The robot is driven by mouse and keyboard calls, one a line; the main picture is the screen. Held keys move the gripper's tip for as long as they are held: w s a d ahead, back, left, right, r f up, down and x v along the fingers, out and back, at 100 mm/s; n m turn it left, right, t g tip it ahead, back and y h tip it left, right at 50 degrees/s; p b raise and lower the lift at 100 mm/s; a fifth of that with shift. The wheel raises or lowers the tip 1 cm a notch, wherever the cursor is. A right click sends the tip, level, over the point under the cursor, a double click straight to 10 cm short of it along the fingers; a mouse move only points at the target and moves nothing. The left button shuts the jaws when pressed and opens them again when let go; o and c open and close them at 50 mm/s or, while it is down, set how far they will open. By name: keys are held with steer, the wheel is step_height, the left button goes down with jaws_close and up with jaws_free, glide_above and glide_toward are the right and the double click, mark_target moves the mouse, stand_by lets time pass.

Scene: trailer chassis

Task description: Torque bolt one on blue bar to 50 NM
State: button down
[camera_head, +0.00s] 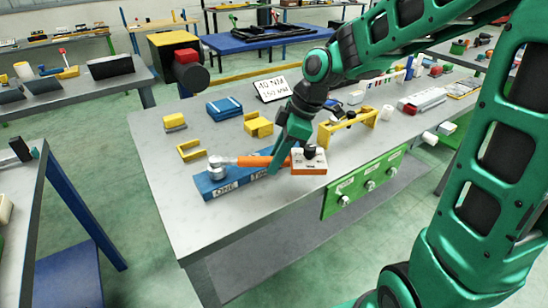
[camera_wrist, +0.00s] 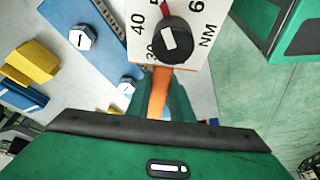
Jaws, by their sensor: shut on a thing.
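A blue bar (camera_head: 240,184) lies near the front left of the grey table, with "ONE" on its left end; a second label is partly hidden. A torque wrench with an orange handle (camera_head: 255,161) lies above it. Its grey head (camera_head: 217,168) is over the "ONE" end; I cannot tell whether it sits on the bolt. My gripper (camera_head: 281,158) is shut on the handle near the dial box (camera_head: 310,168). In the wrist view, the white dial (camera_wrist: 140,45) shows 40 and NM around a black knob; its reading is unclear. Hex bolts (camera_wrist: 82,37) show on the blue bar.
A yellow bridge-shaped part (camera_head: 345,127) and a green panel with knobs (camera_head: 365,183) are to the right. Yellow blocks (camera_head: 258,125), a blue box (camera_head: 224,108) and a white sign (camera_head: 271,88) stand behind. The table's front left is clear.

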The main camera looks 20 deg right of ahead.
steer(key=shift+s+a+m+t, duration=0.3)
steer(key=shift+s+m, duration=0.3)
steer(key=shift+s, duration=0.15)
steer(key=shift+s, duration=0.1)
steer(key=shift+s+a+m+t, duration=0.15)
steer(key=shift+s+a+m, duration=0.1)
steer(key=shift+s+m, duration=0.25)
steer(key=shift+s+a+m+t, duration=0.15)
steer(key=shift+s+a+m, duration=0.1)
steer(key=shift+s+m, duration=0.2)
steer(key=shift+s+a+h, duration=0.1)
steer(key=shift+s+h, duration=0.05)
steer(key=shift+h, duration=0.15)
steer(key=shift+s, duration=0.1)
steer(key=shift+s+a+m+t, duration=0.3)
steer(key=shift+s+a+m, duration=0.4)
steer(key=shift+m, duration=0.25)
